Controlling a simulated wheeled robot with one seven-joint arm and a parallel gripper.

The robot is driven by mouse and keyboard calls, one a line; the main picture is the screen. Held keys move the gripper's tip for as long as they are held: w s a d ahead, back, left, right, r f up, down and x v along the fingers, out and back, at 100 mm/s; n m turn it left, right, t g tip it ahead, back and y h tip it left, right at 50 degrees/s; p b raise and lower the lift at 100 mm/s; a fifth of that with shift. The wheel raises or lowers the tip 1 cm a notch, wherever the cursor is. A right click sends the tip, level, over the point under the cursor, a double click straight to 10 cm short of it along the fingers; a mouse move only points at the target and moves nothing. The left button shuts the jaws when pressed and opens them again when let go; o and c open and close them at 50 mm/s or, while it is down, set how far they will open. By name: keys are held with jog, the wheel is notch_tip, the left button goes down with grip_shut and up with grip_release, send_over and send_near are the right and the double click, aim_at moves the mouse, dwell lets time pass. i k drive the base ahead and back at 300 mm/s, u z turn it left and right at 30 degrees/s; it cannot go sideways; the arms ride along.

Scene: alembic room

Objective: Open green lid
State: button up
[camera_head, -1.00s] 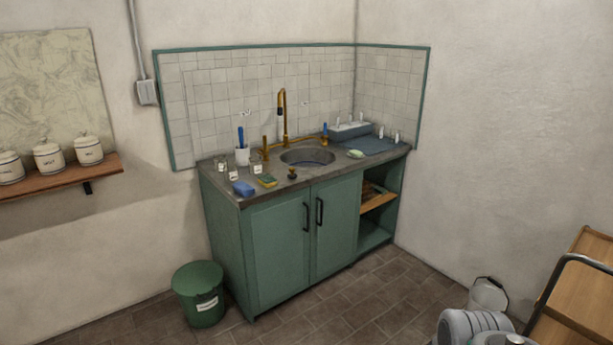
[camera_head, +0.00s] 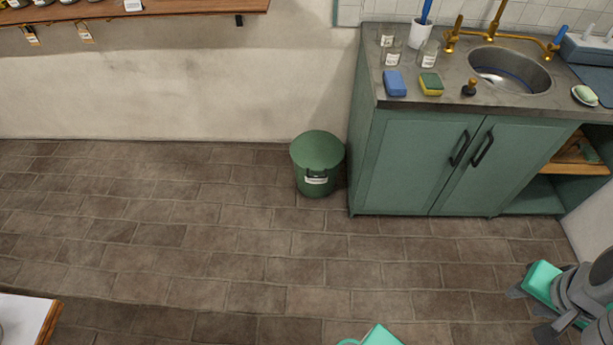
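The green lid (camera_head: 317,149) sits flat and closed on a round green bin (camera_head: 313,186). The bin stands on the floor against the wall, just left of the green sink cabinet. A white label and a dark handle or clasp show on its front. My gripper (camera_head: 527,313) is at the lower right edge of the head view, well to the right of the bin and nearer to me. Its two dark fingers are spread apart, with nothing seen held between them.
The sink cabinet (camera_head: 417,165) stands right of the bin, its doors shut. A wooden shelf (camera_head: 170,11) hangs on the wall at upper left. A white-topped table corner (camera_head: 25,318) shows at lower left. The tiled floor before the bin is clear.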

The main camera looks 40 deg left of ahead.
aim_at(315, 151)
jog(key=u, duration=2.55)
jog(key=i, duration=2.05)
jog(key=u, duration=1.55)
jog(key=i, duration=0.5)
jog(key=z, duration=2.8)
